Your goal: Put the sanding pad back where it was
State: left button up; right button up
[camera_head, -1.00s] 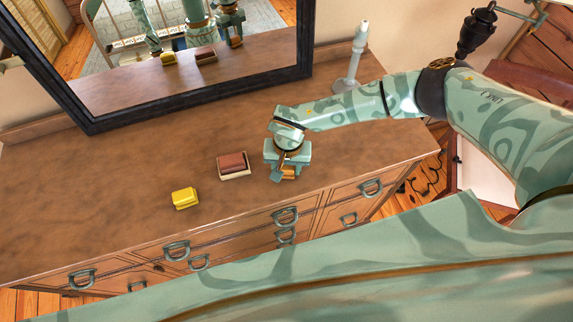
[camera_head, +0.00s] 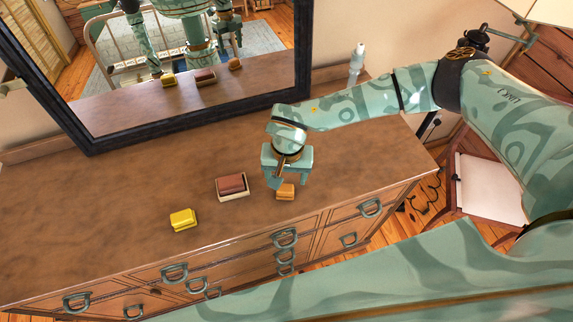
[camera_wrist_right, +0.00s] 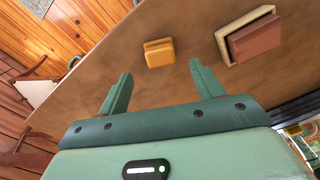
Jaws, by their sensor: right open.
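An orange-tan block (camera_head: 286,191), which may be the sanding pad, lies on the wooden dresser top (camera_head: 130,180) near its front edge. My right gripper (camera_head: 287,181) is open and empty just behind and above it. In the right wrist view the orange-tan block (camera_wrist_right: 159,53) lies beyond the open fingertips (camera_wrist_right: 161,73), apart from both. A yellow block (camera_head: 183,219) lies farther left. The pictures do not settle which block is the sanding pad. My left gripper is not in view.
A black-framed mirror (camera_head: 180,125) stands at the back and reflects the blocks and me. A pale bottle-like object (camera_head: 357,59) stands at the back right, behind my right arm. The dresser top is clear left of the yellow block and right of the gripper.

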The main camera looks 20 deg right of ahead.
aim_at(287, 188)
notch_tip(287, 188, up, 5)
jog(key=shift+s+d+r, duration=0.1)
jog(key=shift+r, duration=0.1)
dwell(0.4)
